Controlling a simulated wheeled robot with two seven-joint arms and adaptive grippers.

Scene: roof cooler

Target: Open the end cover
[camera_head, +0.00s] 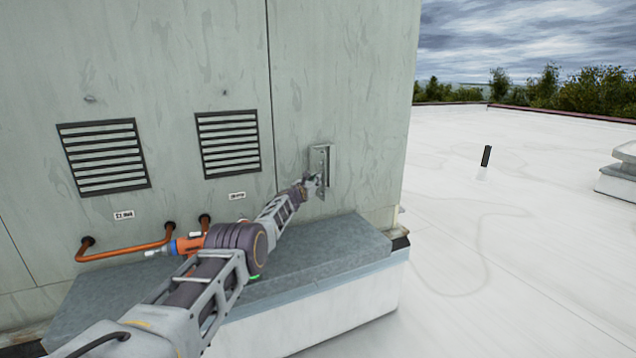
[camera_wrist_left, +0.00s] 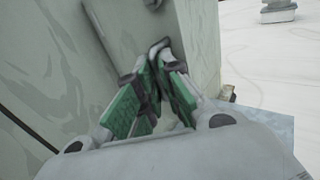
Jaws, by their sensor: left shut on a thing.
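The end cover (camera_head: 345,90) is a pale green-grey streaked panel on the right part of the cooler's face, bounded by a dark vertical seam on its left. It looks closed, flush with the panel beside it. A metal handle plate (camera_head: 329,160) is fixed on its lower middle. My left gripper (camera_head: 314,181) is at this handle. In the left wrist view my left gripper (camera_wrist_left: 158,75) has its green-padded fingers drawn together at the tips, around a thin grey part of the handle (camera_wrist_left: 159,46). The fingers hide much of the grip. My right gripper is not in view.
Two louvred vents (camera_head: 103,157) and copper pipes (camera_head: 125,250) are on the panel to the left. A grey ledge (camera_head: 330,250) runs along the foot of the cooler under my arm. The white roof (camera_head: 500,270) to the right is mostly clear, with a short dark post (camera_head: 486,156).

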